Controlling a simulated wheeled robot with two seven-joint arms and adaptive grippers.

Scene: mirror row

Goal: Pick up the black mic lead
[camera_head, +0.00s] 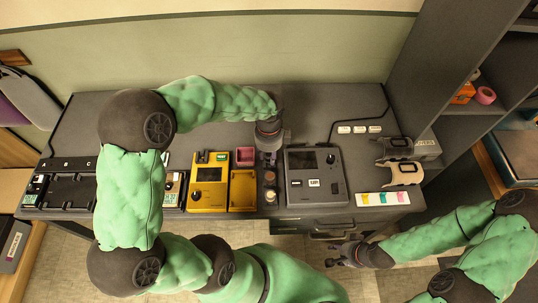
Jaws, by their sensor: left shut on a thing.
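My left gripper (270,157) reaches down over the back middle of the dark desk, just left of the grey console (315,176). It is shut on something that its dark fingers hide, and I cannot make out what. I cannot pick out the black mic lead for certain. A thin black cable (332,128) curves over the desk behind the console, apart from the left gripper. My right gripper (334,256) is open and empty in front of the desk's front edge.
Yellow devices (208,188) and a pink box (245,155) stand left of the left gripper. Small round pots (270,176) sit just in front of it. Two handheld devices (402,174) and a strip with coloured tabs (382,199) lie at the right. Dark shelves rise beyond.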

